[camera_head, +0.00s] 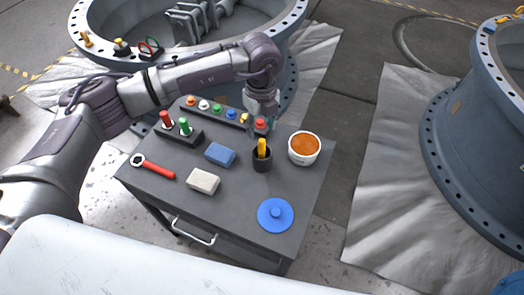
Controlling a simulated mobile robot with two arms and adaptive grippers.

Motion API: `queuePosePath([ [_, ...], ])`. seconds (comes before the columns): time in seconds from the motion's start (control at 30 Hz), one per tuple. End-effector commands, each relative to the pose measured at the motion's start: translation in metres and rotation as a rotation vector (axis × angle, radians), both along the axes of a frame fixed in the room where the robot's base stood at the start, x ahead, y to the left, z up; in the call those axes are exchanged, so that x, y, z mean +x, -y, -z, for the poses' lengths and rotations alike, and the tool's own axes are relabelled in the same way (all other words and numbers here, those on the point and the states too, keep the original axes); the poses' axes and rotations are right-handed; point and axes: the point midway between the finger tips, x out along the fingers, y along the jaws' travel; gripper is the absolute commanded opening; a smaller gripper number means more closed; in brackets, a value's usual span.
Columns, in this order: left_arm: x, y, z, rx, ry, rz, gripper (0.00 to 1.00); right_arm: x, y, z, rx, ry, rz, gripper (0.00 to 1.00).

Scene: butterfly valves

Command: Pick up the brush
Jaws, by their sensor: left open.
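The brush (262,147) appears to be the item with the yellow handle that stands upright in a small dark cup (262,161) on the grey cart. Its lower part is hidden inside the cup. My left arm reaches in from the left over the cart. My left gripper (263,125) points down just above the brush handle; it is open, and nothing shows in it. From this angle I cannot tell the exact gap between the fingertips and the handle. My right gripper is not in view.
On the cart top (236,205) are a bowl of orange material (304,148), a blue lid (275,215), blue (219,155) and whitish (203,181) blocks, a red wrench (155,167) and a rack of coloured knobs (217,112). Large valve bodies (475,130) stand behind and right.

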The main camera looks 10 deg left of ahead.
Motion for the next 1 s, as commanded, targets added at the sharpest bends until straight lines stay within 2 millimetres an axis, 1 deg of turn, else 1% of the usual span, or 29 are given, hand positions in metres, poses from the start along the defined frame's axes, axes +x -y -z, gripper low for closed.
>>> queuePosePath([
  [0.03, -0.001, 0.0, 0.01, 0.0, -0.004, -0.001, 0.51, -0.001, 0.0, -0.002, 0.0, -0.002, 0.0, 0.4],
  [0.13, -0.001, 0.001, 0.026, -0.001, -0.003, 0.0, 0.51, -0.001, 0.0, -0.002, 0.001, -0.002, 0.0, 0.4],
  [0.2, 0.0, 0.001, 0.033, -0.003, -0.002, 0.001, 0.51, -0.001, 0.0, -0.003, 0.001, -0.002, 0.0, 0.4],
  [0.37, 0.0, 0.001, 0.042, -0.003, -0.002, 0.002, 0.51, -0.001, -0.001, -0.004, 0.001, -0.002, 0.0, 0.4],
  [0.47, 0.0, 0.001, 0.055, -0.002, -0.004, 0.001, 0.51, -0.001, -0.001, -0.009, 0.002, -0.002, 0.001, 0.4],
  [0.6, 0.002, 0.001, 0.077, -0.004, -0.003, 0.002, 0.51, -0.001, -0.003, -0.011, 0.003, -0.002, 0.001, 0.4],
  [0.7, 0.002, 0.002, 0.087, -0.004, -0.002, 0.003, 0.51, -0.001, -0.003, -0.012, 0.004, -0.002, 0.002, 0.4],
  [0.8, 0.002, 0.001, 0.09, -0.004, -0.001, 0.003, 0.51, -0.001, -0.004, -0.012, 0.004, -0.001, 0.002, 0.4],
  [0.97, 0.002, 0.001, 0.09, -0.004, 0.0, 0.003, 0.51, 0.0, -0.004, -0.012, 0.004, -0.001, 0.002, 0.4],
  [1.0, 0.002, 0.001, 0.09, -0.004, 0.0, 0.003, 0.46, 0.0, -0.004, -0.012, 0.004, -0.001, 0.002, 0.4],
])
